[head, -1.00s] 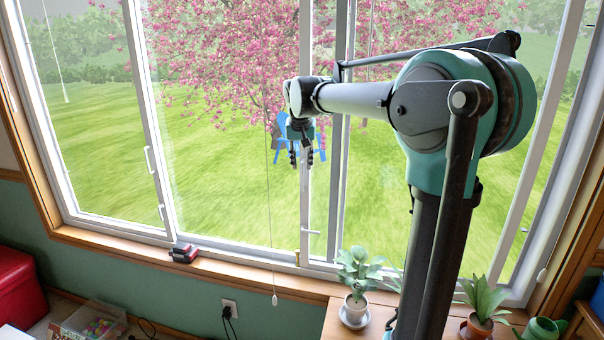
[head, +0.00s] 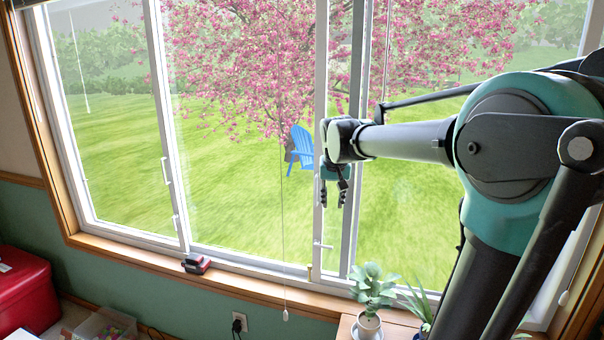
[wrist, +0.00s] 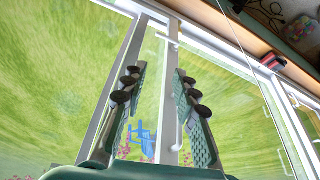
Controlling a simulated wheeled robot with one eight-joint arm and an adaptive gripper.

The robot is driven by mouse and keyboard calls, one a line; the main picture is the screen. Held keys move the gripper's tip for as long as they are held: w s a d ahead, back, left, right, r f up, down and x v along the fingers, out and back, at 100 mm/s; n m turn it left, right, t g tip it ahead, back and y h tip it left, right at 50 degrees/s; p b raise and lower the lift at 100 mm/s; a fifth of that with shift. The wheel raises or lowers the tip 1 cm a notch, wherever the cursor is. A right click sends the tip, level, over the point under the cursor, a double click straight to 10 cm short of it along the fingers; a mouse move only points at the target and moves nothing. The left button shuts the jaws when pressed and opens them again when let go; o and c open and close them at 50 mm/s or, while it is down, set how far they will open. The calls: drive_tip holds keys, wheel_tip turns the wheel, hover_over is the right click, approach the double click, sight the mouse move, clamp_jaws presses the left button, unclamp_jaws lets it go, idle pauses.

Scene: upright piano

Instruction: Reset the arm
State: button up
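My arm comes up from the lower right in the head view and reaches left in front of the window. My gripper (head: 333,198) hangs from its end, pointing down. The wrist view shows my gripper (wrist: 158,75) with its two fingers apart and nothing between them. Window glass, a white frame bar and the lawn lie behind the fingers. Nothing appears to touch the gripper.
A red and dark object (head: 196,264) lies on the window sill (head: 250,288). A potted plant (head: 371,290) stands at the lower middle, near my arm. A red box (head: 22,292) is at lower left. A thin blind cord (head: 283,240) hangs before the window.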

drive_tip(key=s+d+f, duration=0.4)
drive_tip(key=s+f, duration=0.7)
drive_tip(key=s, duration=0.1)
drive_tip(key=s+d+f+n, duration=0.1)
drive_tip(key=s+d+f, duration=0.3)
drive_tip(key=s+f, duration=0.8)
drive_tip(key=shift+s+d+f, duration=0.2)
drive_tip(key=shift+s+f, duration=0.1)
drive_tip(key=shift+s, duration=0.05)
